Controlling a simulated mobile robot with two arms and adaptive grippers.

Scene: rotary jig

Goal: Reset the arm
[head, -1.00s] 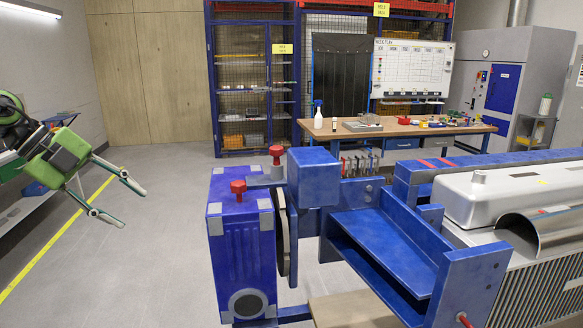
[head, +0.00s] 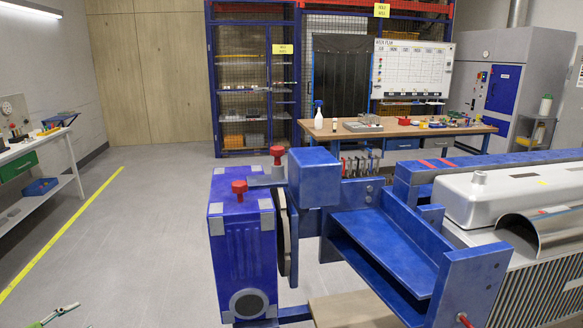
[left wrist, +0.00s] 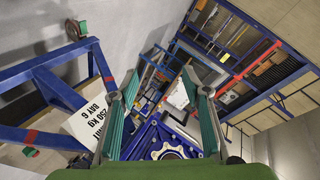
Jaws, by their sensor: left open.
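The blue jig fills the lower middle of the head view. Its upright blue box (head: 241,255) has grey corner plates and a round dark port. One red knob (head: 239,188) stands on the box and another red knob (head: 277,152) stands just behind it. A blue block (head: 314,177) and a blue bracket arm (head: 385,250) extend to the right. My left gripper (head: 55,313) shows only as a fingertip at the bottom left edge, well apart from the jig. In the left wrist view its fingers (left wrist: 160,78) are spread and empty. My right gripper is not seen.
A silver machine housing (head: 530,195) stands at the right. A workbench (head: 400,131) with a spray bottle (head: 318,115) is behind. A side bench (head: 30,148) is at the left. The floor (head: 140,240) between is clear. The wrist view shows a blue frame (left wrist: 45,80) and a load sign (left wrist: 92,125).

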